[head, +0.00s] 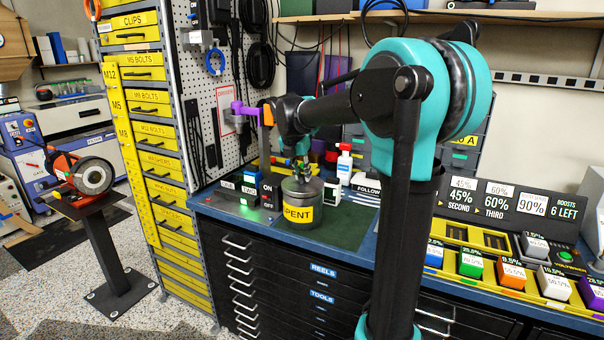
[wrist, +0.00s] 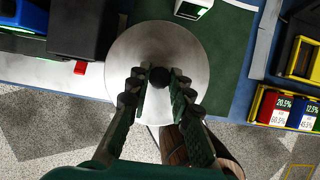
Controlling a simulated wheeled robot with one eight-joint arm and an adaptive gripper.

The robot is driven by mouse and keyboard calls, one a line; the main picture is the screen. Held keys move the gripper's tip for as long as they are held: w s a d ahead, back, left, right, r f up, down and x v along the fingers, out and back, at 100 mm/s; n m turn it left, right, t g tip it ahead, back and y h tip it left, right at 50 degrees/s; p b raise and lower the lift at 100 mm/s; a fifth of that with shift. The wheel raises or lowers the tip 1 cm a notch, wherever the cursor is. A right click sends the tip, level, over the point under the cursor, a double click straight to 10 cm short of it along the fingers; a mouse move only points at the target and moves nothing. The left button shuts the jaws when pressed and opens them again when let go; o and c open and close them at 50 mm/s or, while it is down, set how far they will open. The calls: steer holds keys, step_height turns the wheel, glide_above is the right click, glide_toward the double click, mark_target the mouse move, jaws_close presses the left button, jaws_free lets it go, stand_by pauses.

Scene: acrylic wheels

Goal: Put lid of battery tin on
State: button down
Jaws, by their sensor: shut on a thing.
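The battery tin (head: 299,214) is a dark grey cylinder with a yellow label reading "SPENT". It stands upright on the workbench in the head view. Its lid (head: 293,186) is a round grey metal disc lying level at the tin's top. I cannot tell whether it is fully seated. In the wrist view the lid (wrist: 158,47) fills the middle, with a small dark knob (wrist: 159,76) at its centre. My gripper (wrist: 159,82) is shut on the knob, one finger on each side. In the head view my gripper (head: 302,171) points down over the lid. The tin's inside is hidden.
A grey box with a green light (head: 240,203) and dark blocks stand left of the tin. A white device (head: 331,192) stands just right, on the green mat (head: 343,226). A white bottle (head: 344,165) is behind. Coloured battery blocks (head: 470,263) sit in yellow trays at right.

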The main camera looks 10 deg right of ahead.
steer(key=shift+f, duration=0.95)
stand_by(1.8)
steer(key=c, duration=1.3)
jaws_free()
steer(key=v, duration=1.2)
steer(key=shift+w, duration=0.1)
